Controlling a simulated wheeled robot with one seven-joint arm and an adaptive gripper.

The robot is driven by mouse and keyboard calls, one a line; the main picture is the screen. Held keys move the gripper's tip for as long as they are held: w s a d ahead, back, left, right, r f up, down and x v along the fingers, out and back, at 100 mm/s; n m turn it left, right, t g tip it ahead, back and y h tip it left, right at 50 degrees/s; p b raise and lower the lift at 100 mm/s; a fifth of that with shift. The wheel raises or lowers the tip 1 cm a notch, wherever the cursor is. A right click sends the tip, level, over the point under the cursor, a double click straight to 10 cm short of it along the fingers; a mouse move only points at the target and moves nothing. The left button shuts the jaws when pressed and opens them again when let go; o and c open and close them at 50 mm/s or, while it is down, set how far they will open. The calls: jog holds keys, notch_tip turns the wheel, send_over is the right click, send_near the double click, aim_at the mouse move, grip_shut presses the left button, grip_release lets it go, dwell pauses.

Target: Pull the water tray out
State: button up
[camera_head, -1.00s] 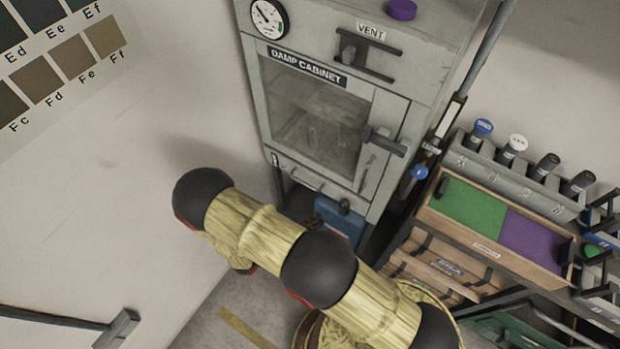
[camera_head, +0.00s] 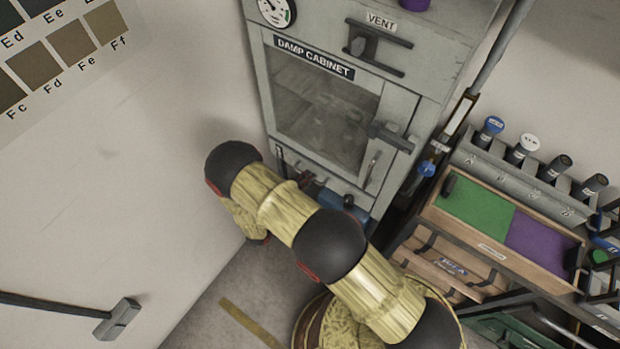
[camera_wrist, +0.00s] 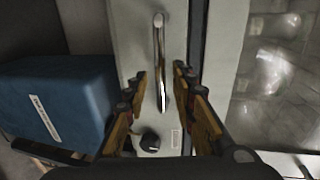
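The water tray seems to be the narrow grey drawer front (camera_wrist: 133,40) low on the damp cabinet (camera_head: 262,98), under its glass door. It carries a shiny metal bar handle (camera_wrist: 159,50), which runs up and down in the wrist view. My gripper (camera_wrist: 160,75) is open, with one finger on each side of the handle. I cannot tell whether the fingers touch it. In the camera_head view my arm hides part of the tray front, and the gripper is only a small dark shape beside it. The tray front looks flush with the cabinet.
A black knob (camera_wrist: 150,142) sits by the handle's near end in the wrist view. A blue box (camera_wrist: 55,100) stands under the cabinet, close to the fingers. A rack with bottles (camera_head: 520,175) and a wooden tray (camera_head: 490,252) stand to the right.

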jog(key=shift+x, duration=1.1)
jog(key=shift+c, duration=1)
jog(key=c, duration=0.4)
grip_shut()
